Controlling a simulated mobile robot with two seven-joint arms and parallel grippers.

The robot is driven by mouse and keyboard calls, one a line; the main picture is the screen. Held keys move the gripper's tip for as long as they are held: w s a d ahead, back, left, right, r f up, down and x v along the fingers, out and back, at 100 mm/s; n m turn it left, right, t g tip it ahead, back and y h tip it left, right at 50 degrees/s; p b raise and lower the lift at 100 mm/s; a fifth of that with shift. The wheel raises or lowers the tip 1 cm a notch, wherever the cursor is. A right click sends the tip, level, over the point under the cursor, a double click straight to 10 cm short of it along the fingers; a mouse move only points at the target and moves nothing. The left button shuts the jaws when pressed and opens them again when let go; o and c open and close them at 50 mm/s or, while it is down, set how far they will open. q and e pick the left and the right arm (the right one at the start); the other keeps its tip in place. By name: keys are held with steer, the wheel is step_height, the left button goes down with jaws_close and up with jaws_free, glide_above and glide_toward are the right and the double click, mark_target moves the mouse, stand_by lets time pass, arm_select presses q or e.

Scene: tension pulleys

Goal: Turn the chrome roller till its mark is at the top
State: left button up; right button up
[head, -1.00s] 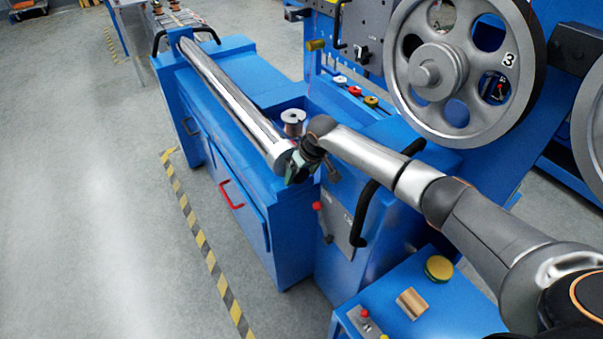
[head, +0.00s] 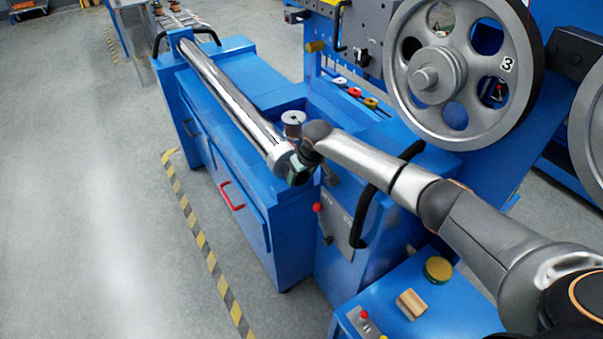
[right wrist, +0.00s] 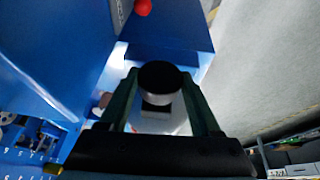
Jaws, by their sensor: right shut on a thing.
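The chrome roller (head: 225,92) lies across the top of the blue machine, from the far left bracket to the nearer end at the middle of the head view. My right gripper (head: 298,168) is at its near end. In the right wrist view the two green fingers (right wrist: 160,84) stand either side of a dark round end piece with a pale part below it, and are shut on it. A dark streak runs along the roller near this end; I cannot tell whether it is the mark or a reflection. My left gripper is not in view.
A spool (head: 293,118) stands right behind the roller's near end. A black handle (head: 362,214) and a red-knobbed lever (head: 317,208) are close to my right arm. A large grey wheel (head: 455,70) stands behind the arm. The floor at left is clear.

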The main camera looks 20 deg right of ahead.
steer(key=shift+a+r+h+p, duration=0.2)
steer(key=shift+h+p, duration=0.3)
steer(key=shift+p, duration=0.3)
steer(key=shift+f+h+p, duration=0.1)
steer(key=shift+h+p, duration=0.45)
steer(key=shift+h, duration=0.15)
steer(key=shift+a+f+n+t+h, duration=0.15)
steer(key=shift+n+t+h, duration=0.2)
steer(key=shift+h, duration=0.35)
steer(key=shift+f+n+h, duration=0.1)
steer(key=shift+n+h, duration=0.15)
steer(key=shift+h, duration=0.75)
steer(key=o, duration=1.4)
steer(key=shift+c, duration=0.2)
